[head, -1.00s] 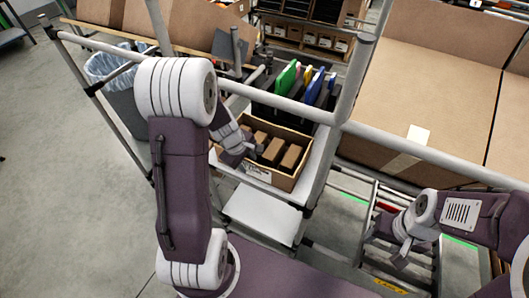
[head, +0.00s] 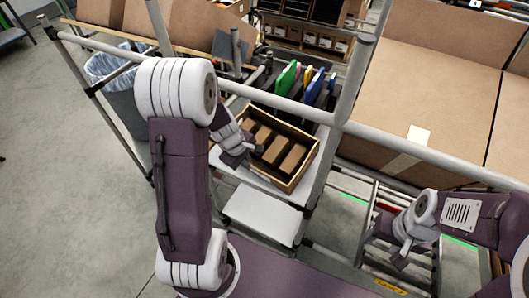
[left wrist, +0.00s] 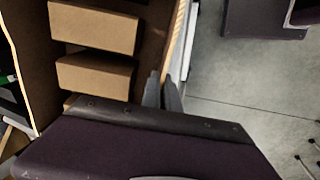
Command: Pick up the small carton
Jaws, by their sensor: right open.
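The small open carton (head: 300,178) holds several brown boxes (head: 276,147) and is tilted toward me over a white shelf (head: 258,180). My left gripper (head: 254,148) is at its left side in the head view. In the left wrist view, the two fingers (left wrist: 163,92) of that gripper stand on either side of the carton's wall (left wrist: 178,45), close together on it. Two of the brown boxes (left wrist: 95,77) show beside them, inside the carton. The fingertips are partly hidden in the head view. My right gripper (head: 402,257) is open and empty at the lower right, far from the carton.
Large cartons (head: 430,105) fill the right side. A bin with a clear liner (head: 115,85) is at the left. A lower white shelf (head: 262,215) lies below. Floor at left is clear.

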